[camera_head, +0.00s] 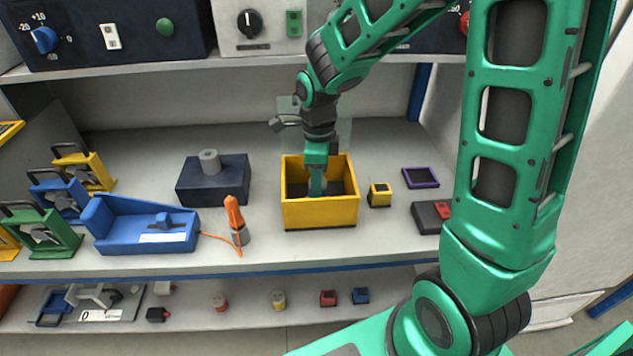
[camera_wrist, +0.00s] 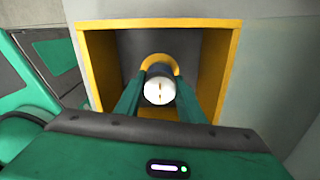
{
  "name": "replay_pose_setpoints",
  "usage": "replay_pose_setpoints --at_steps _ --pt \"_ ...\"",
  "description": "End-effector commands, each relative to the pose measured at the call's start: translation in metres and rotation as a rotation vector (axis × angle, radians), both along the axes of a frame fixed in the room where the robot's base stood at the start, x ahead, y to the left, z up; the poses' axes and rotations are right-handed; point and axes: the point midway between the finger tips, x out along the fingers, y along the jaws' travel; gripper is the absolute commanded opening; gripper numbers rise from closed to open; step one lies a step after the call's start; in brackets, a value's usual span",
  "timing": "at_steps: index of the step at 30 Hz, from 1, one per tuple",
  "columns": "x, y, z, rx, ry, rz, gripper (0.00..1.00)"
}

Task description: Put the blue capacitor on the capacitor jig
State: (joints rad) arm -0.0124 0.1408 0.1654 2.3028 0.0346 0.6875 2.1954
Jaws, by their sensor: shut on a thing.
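My gripper (camera_wrist: 160,100) reaches down into an open yellow box (camera_head: 320,213) on the upper shelf. The box walls (camera_wrist: 217,28) surround the fingers in the wrist view. The fingers are shut on a cylinder (camera_wrist: 160,90) with a pale end face and two small slits. In the head view the fingers hide the cylinder. A small blue part (camera_head: 360,295) sits on the lower shelf. I cannot tell for sure which thing is the capacitor jig.
A dark block with a grey cylinder (camera_head: 213,182), an orange-handled tool (camera_head: 236,222) and a blue holder (camera_head: 150,225) stand left of the box. A small yellow-black block (camera_head: 379,194), a purple frame (camera_head: 420,177) and a dark block with a red part (camera_head: 432,217) are right.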

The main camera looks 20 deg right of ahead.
Motion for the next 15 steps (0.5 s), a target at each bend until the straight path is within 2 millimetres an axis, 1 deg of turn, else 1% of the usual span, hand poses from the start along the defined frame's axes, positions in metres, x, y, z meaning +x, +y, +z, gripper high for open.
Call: replay_pose_setpoints --at_steps 5,6,7,8,15 --pt "0.0 -0.0001 0.0 0.0 0.0 0.0 0.11" --pt "0.0 -0.0001 0.0 0.0 0.0 0.0 0.45" --pt "0.0 -0.0001 0.0001 0.0 0.0 0.0 0.52" --pt "0.0 -0.0001 0.0001 0.0 0.0 0.0 0.57" --pt "-0.0001 -0.0002 0.0001 0.0 0.001 0.0 0.57"
